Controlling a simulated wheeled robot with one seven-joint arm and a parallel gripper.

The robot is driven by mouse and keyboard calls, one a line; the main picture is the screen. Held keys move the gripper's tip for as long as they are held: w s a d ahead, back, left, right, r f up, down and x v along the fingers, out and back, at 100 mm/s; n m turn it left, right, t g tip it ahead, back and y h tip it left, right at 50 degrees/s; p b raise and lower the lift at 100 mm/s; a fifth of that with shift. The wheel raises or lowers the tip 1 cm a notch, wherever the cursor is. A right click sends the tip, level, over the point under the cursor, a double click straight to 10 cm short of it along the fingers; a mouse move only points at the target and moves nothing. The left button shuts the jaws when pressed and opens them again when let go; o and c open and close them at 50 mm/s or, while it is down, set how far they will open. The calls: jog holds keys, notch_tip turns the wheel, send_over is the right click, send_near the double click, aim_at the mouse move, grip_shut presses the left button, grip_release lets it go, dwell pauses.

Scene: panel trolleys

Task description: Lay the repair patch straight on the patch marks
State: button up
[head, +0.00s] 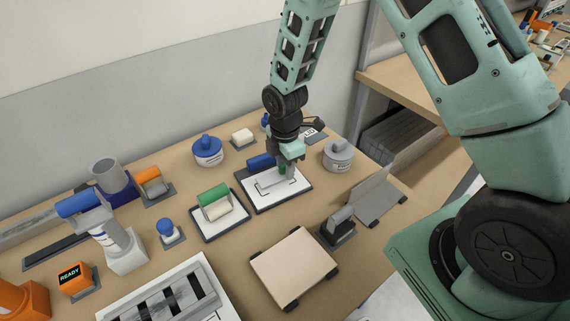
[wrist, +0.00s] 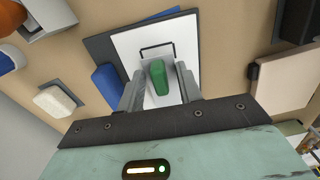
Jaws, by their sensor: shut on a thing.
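The repair patch (head: 270,183) is a pale plate with a green grip (wrist: 157,76) on top. My gripper (head: 286,170) is shut on the green grip, one finger on each side in the wrist view (wrist: 159,86). The patch is over a white board (head: 262,197) with a dark backing; I cannot tell whether it touches the board. A black bracket-shaped patch mark (wrist: 157,47) shows on the board beyond the patch in the wrist view, with a gap between them. Any marks under the patch or fingers are hidden.
A blue block (head: 260,161) lies at the board's edge, close to my gripper. A tan panel (head: 293,265) lies in front.

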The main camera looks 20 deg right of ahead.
jog(key=shift+f+b, duration=0.75)
jog(key=shift+f, duration=0.5)
jog(key=o, duration=1.1)
jog(key=shift+r, duration=0.1)
jog(key=shift+r+p, duration=3.2)
jog(key=shift+r, duration=0.85)
jog(key=shift+f, duration=0.1)
